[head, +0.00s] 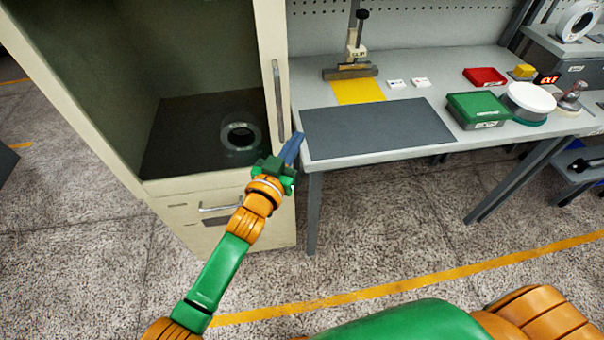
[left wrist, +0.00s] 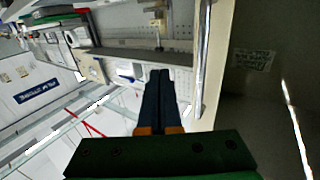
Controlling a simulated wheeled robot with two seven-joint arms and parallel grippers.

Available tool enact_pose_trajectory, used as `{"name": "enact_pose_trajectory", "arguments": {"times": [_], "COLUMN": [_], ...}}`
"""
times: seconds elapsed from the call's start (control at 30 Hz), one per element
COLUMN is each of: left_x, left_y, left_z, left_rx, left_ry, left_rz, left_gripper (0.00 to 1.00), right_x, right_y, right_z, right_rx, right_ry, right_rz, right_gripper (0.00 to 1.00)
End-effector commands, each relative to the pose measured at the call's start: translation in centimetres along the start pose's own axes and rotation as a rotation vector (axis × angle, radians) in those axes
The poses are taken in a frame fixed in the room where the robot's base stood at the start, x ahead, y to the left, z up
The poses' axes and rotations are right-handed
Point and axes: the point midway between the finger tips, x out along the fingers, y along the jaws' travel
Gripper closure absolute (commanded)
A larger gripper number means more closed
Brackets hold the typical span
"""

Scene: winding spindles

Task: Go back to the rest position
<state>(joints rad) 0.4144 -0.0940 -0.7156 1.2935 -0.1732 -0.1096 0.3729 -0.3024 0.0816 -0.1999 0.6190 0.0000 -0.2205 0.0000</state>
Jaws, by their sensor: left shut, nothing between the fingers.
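My left gripper (head: 291,148) is shut and empty. In the head view it is raised in front of the cabinet's right edge, beside the left front corner of the workbench. Its closed blue fingers also show in the left wrist view (left wrist: 160,82), pointing towards the pegboard and bench area. My left arm reaches up from the bottom left of the head view. My right gripper is not in view; only green and orange parts of my body show at the bottom right.
An open cabinet (head: 272,60) holds a dark ring-shaped spool (head: 241,137). The workbench (head: 440,75) bears a dark mat (head: 375,128), a green bin (head: 478,108), a red tray (head: 485,77) and a press stand (head: 351,71). The floor (head: 390,240) before the bench is clear.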

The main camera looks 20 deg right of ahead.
Motion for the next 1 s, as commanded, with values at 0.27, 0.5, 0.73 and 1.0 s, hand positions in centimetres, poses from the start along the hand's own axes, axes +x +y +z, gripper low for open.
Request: {"name": "enact_pose_trajectory", "arguments": {"times": [0.27, 0.5, 0.73, 1.0], "left_x": [-3.4, -6.2, -6.6, -14.7], "left_y": [3.2, 5.8, 5.8, 0.4], "left_z": [0.1, 0.1, 1.1, 23.2], "left_rx": [-0.004, -0.002, -0.002, -0.067], "left_ry": [0.0, 0.0, -0.028, -0.567], "left_rz": [0.0, -0.001, -0.009, -0.148], "left_gripper": [1.0, 1.0, 1.0, 1.0], "right_x": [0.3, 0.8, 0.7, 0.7], "right_y": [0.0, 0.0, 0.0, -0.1], "right_z": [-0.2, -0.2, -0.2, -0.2], "right_rx": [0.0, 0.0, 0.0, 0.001], "right_ry": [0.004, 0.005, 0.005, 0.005], "right_rz": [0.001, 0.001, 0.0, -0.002], "right_gripper": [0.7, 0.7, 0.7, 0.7]}}
